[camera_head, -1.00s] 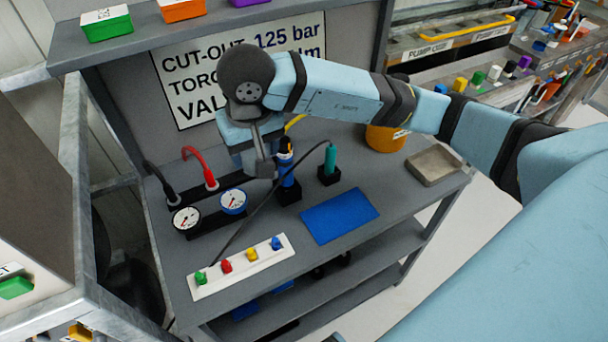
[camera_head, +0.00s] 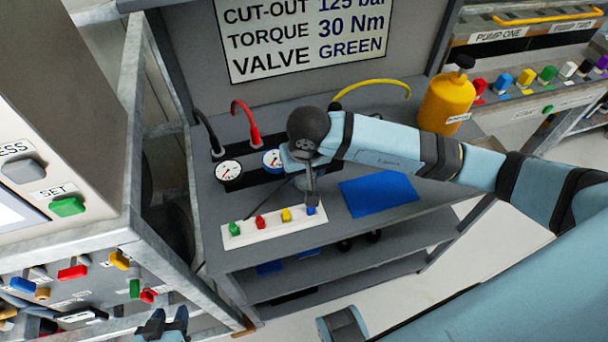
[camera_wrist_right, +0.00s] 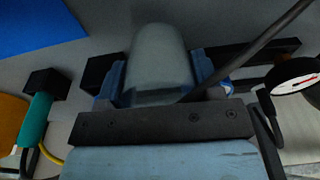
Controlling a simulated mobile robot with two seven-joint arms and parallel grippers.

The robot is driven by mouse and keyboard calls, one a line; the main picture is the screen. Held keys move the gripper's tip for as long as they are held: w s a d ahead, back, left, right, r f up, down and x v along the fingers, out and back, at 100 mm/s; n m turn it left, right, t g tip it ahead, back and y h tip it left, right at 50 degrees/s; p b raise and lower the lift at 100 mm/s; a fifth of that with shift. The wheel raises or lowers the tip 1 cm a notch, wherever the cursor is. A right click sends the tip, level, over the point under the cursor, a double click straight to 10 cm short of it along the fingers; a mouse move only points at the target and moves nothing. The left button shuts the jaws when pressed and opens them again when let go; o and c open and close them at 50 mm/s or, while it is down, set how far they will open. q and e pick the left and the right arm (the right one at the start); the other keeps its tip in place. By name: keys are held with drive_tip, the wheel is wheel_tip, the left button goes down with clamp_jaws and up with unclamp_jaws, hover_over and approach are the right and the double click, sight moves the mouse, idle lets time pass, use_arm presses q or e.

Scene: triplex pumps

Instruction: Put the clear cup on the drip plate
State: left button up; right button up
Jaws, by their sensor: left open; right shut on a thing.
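A translucent grey, clear-looking cup (camera_wrist_right: 158,55) shows in the right wrist view between the two blue fingers of my right gripper (camera_wrist_right: 162,82), which is shut on it. In the head view my right gripper (camera_head: 303,172) hangs over the bench behind the white strip of coloured knobs. The cup is hard to make out there. My left gripper (camera_head: 165,325) is open and empty at the bottom edge, away from the bench. I cannot pick out the drip plate for sure; the shallow grey tray seen earlier at the bench's right end is hidden, apparently behind my right arm.
A blue mat (camera_head: 375,190) lies right of the knob strip (camera_head: 262,228). Two gauges (camera_head: 229,171) and black and red hoses stand behind. A yellow container (camera_head: 445,104) stands at the back right. The wrist view shows a teal-handled tool (camera_wrist_right: 36,118) and a dark cable beside the cup.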

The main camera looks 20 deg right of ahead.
drive_tip(key=shift+f, duration=1.15)
drive_tip(key=shift+f, duration=0.2)
drive_tip(key=o, duration=0.6)
drive_tip(key=shift+r, duration=0.1)
